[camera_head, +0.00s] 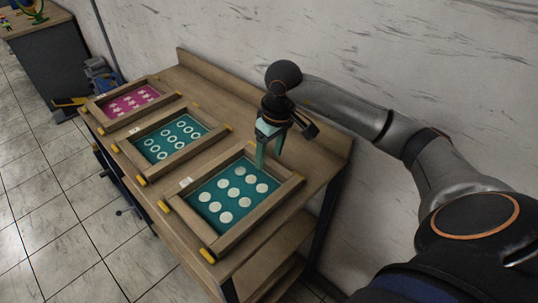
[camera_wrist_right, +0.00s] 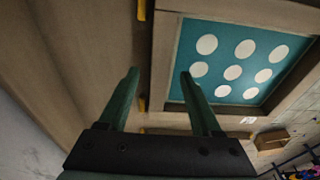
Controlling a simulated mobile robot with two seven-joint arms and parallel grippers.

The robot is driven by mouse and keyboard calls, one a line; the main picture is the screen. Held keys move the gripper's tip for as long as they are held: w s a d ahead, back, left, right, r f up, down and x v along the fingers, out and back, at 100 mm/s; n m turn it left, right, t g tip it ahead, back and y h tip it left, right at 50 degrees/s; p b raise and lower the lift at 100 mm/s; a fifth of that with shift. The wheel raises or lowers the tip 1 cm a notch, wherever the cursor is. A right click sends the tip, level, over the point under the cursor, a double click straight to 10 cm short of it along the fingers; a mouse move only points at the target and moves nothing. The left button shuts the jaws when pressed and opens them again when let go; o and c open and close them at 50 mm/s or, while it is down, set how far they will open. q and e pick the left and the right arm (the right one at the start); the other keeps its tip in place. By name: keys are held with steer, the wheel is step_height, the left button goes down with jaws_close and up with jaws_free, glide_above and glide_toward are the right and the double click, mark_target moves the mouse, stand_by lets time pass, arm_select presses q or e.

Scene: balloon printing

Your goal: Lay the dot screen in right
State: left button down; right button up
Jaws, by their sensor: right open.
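The dot screen (camera_head: 258,213) is a wooden frame with teal mesh and white dots. It lies on the bench, nearest of three screens in the head view, and also shows in the wrist view (camera_wrist_right: 185,48). My right gripper (camera_head: 268,157) points down by the screen's far side, with its fingers apart and nothing between them. In the wrist view its fingertips (camera_wrist_right: 160,74) straddle the line of a frame bar; I cannot tell whether they touch it. My left gripper is not in view.
A ring screen (camera_head: 166,140) and a pink star screen (camera_head: 128,102) lie farther along the wooden bench (camera_head: 318,172). Yellow pieces (camera_head: 208,256) sit by the frames' corners. A raised board and marble wall stand behind the bench. A dark cabinet (camera_head: 45,62) stands at the far left.

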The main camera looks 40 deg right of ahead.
step_height(320, 180, up, 11)
steer(key=s, duration=0.1)
steer(key=shift+s+d+r, duration=0.2)
steer(key=shift+s, duration=0.15)
stand_by(0.4)
